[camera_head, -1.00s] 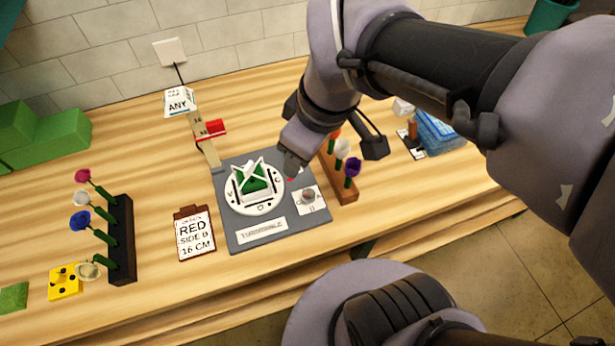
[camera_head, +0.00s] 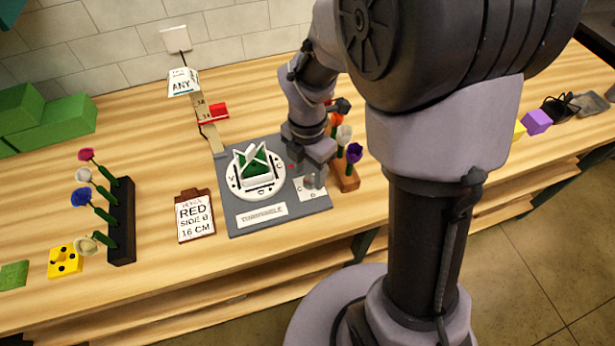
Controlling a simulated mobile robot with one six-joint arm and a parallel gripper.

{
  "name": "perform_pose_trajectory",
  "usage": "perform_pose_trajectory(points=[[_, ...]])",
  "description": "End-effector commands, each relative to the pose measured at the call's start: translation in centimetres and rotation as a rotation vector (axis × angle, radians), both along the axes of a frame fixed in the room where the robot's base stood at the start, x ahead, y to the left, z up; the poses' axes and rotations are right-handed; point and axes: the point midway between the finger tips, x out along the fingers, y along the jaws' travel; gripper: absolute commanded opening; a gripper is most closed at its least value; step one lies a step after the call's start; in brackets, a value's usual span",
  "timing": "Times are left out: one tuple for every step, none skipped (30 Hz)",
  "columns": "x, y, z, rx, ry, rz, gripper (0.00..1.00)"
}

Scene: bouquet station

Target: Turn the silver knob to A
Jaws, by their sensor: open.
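The silver knob (camera_head: 309,183) is on a white plate (camera_head: 314,195) at the right of the grey turntable board (camera_head: 300,207). My gripper (camera_head: 315,174) points down at the knob, its jaws open. Its fingers partly hide the knob, and I cannot tell whether they touch it. Which letter the knob points to cannot be read. The white turntable disc (camera_head: 238,186) to the left has letters around its rim and carries a green block with a white frame.
An upright wooden gauge with a red slider (camera_head: 214,113) stands behind the board. A clipboard (camera_head: 195,215) and a dark flower rack (camera_head: 122,225) are to the left.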

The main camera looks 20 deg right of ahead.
Motion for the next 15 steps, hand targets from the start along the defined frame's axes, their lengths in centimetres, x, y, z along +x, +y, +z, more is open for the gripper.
perform_pose_trajectory(points=[[0.0, 0.0, -1.2, 0.0, 0.002, 0.0, 0.5], [-0.1, 0.0, -1.5, 0.0, 0.001, 0.0, 0.5], [0.0, 0.0, -1.9, 0.0, 0.0, 0.0, 0.5], [0.0, 0.0, -2.1, -0.001, 0.0, 0.0, 0.5], [0.0, 0.0, -2.3, -0.001, 0.0, 0.0, 0.5], [-0.1, 0.0, -2.4, -0.001, 0.0, 0.0, 0.5], [-0.1, 0.0, -2.4, -0.001, 0.0, 0.0, 0.5], [0.0, 0.0, -2.5, -0.001, 0.0, 0.0, 0.5], [0.0, 0.0, -2.4, 0.0, -0.001, 0.0, 0.5], [0.0, 0.0, -2.4, 0.0, -0.001, 0.0, 0.5], [0.0, 0.0, -2.4, 0.0, -0.001, 0.0, 0.5], [0.0, 0.0, -2.4, 0.0, -0.001, 0.0, 0.5], [0.0, 0.0, -2.4, 0.0, -0.001, 0.0, 0.5], [0.0, 0.0, -2.4, 0.0, -0.001, 0.0, 0.48], [0.0, 0.0, -2.4, 0.0, -0.001, 0.0, 0.41]])
